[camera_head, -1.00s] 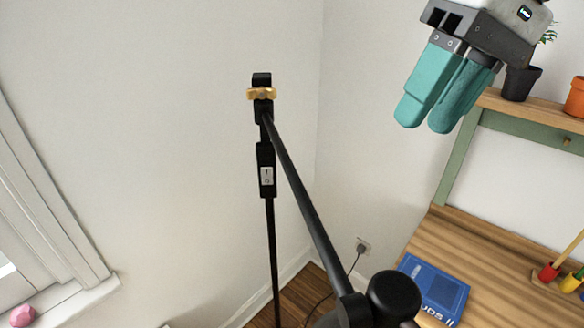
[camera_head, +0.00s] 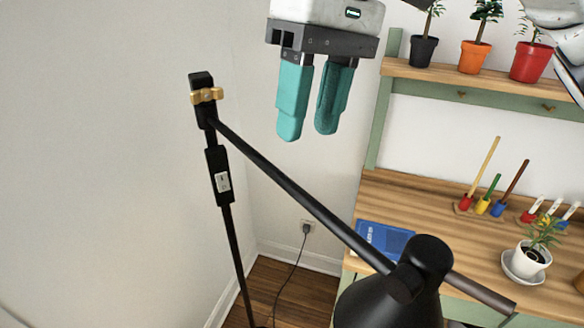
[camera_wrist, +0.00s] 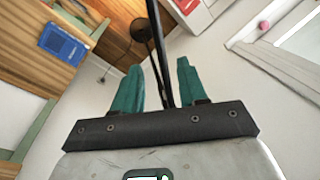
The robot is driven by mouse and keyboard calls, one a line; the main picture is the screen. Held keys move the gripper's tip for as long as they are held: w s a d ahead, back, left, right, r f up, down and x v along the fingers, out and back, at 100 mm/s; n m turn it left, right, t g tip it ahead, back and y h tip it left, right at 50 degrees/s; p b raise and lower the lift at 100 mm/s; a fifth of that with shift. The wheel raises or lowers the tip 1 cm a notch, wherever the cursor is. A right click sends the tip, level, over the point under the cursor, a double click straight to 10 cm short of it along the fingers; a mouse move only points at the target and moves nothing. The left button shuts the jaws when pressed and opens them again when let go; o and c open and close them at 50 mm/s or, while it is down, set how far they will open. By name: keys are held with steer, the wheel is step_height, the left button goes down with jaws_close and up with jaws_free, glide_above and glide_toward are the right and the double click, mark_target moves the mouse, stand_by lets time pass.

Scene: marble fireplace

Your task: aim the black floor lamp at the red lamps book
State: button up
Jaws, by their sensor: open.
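The black floor lamp (camera_head: 300,198) has an upright pole, a brass knob (camera_head: 207,96) at its top joint and a long slanting arm down to its black head (camera_head: 390,303) at the lower right. The head's opening is not visible. My gripper (camera_head: 308,134), with teal fingers, is open and empty, pointing down. It appears right of the knob and above the arm, apart from both. In the wrist view the black pole (camera_wrist: 158,50) crosses between the fingers, seemingly beyond them.
The blue book (camera_head: 384,238) lies on the wooden bench (camera_head: 400,195), partly hidden by the lamp arm. Holders with brushes, a white potted plant (camera_head: 533,258) and shelf pots (camera_head: 474,55) stand to the right. A wall socket (camera_head: 307,227) with a cable is behind.

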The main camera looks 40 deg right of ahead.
mark_target(296, 186)
steer(key=f, duration=0.3)
steer(key=a+f, duration=0.1)
steer(key=f, duration=0.3)
steer(key=shift+a+f, duration=0.1)
steer(key=shift+a, duration=0.1)
jaws_close()
stand_by(0.5)
